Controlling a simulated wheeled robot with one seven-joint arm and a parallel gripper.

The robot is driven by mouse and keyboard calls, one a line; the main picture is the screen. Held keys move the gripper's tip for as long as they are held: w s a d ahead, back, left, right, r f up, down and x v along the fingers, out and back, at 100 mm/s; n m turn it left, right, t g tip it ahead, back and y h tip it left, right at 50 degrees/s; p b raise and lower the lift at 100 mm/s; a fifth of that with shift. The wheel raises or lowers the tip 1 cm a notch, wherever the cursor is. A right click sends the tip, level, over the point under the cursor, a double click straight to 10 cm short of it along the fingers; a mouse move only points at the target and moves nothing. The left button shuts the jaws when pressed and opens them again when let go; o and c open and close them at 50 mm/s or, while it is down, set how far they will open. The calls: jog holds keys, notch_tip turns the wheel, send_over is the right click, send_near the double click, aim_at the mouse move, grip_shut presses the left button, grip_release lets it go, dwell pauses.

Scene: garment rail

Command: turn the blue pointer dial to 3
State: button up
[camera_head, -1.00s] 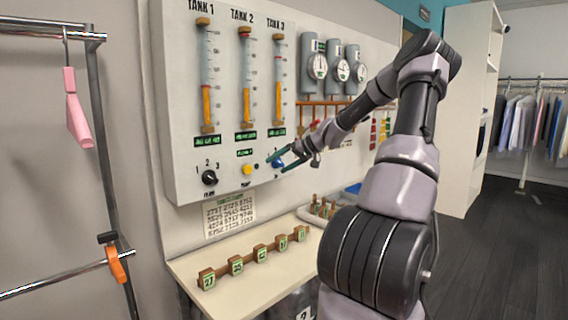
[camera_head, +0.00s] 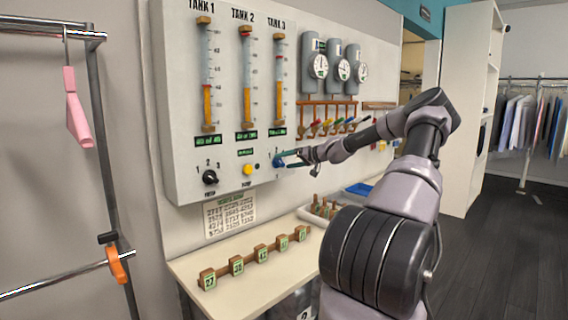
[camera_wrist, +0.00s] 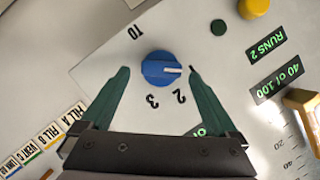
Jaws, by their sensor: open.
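The blue pointer dial (camera_wrist: 161,68) is on the grey panel, in the middle of the wrist view. Its white pointer faces right, toward a small dark mark, likely the 1, beside the right fingertip. The numbers 2 (camera_wrist: 181,97) and 3 (camera_wrist: 152,103) are printed below the dial in this view. My gripper (camera_wrist: 158,73) is open, with one green finger on each side of the dial and a visible gap to it. In the head view my gripper (camera_head: 288,160) is at the panel's lower right edge, over the dial (camera_head: 277,161).
A black dial (camera_head: 210,177) and a yellow button (camera_head: 249,169) are to the left on the panel. Tank gauges stand above. A shelf (camera_head: 240,295) with numbered tags is below.

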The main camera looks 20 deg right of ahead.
jog(key=shift+x, duration=0.8)
jog(key=c, duration=1.4)
